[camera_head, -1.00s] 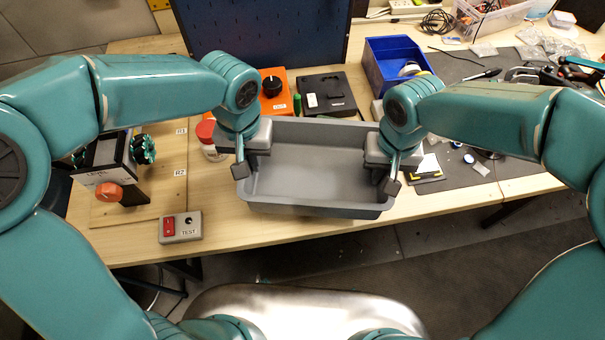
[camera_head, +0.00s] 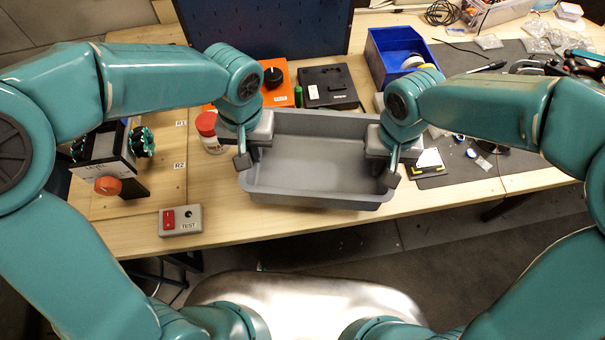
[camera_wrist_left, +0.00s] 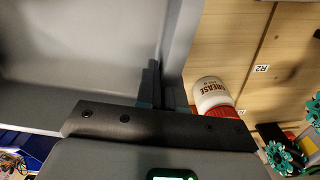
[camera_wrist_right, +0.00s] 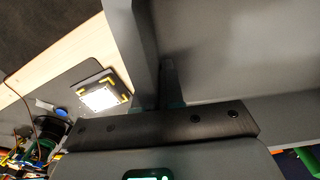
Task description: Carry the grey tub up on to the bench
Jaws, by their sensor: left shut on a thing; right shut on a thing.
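The grey tub (camera_head: 315,165) is an empty rectangular bin, held level over the front part of the wooden bench (camera_head: 225,215). Its near edge lies close to the bench's front edge in the head view; I cannot tell whether its base touches the bench top. My left gripper (camera_head: 245,158) is shut on the tub's left wall, which also shows in the left wrist view (camera_wrist_left: 178,50). My right gripper (camera_head: 390,170) is shut on its right wall, also seen in the right wrist view (camera_wrist_right: 145,45). Parts of both end walls are hidden by the grippers.
A red-lidded grease jar (camera_head: 208,130) stands close to the tub's left side. An orange box (camera_head: 275,80), a black box (camera_head: 328,86) and a blue bin (camera_head: 395,58) stand behind. A test switch box (camera_head: 180,220) sits at front left. Small parts lie on the dark mat (camera_head: 465,165) at right.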

